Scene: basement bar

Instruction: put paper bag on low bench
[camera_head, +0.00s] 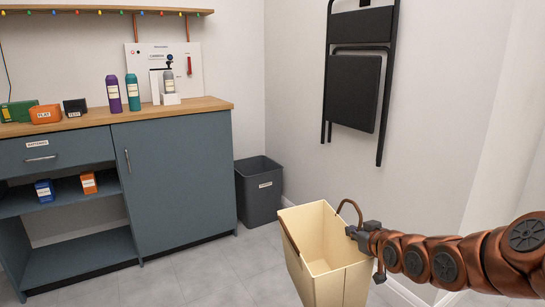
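The cream paper bag (342,282) is upright and open at the top, at the bottom centre of the head view, with brown handles. My gripper (352,231) is at the bag's right rim, beside the handle, and appears shut on it. The fingertips are small and partly hidden by the rim. The bag hangs in front of the grey tiled floor; its underside is cut off by the picture's lower edge. I see no low bench that I can identify in this view.
A blue-grey cabinet (172,175) with a wooden top carrying bottles and small boxes stands at the left. A dark bin (259,196) stands in the corner behind the bag. A folded black chair (356,90) hangs on the wall. Floor (215,272) is clear between cabinet and bag.

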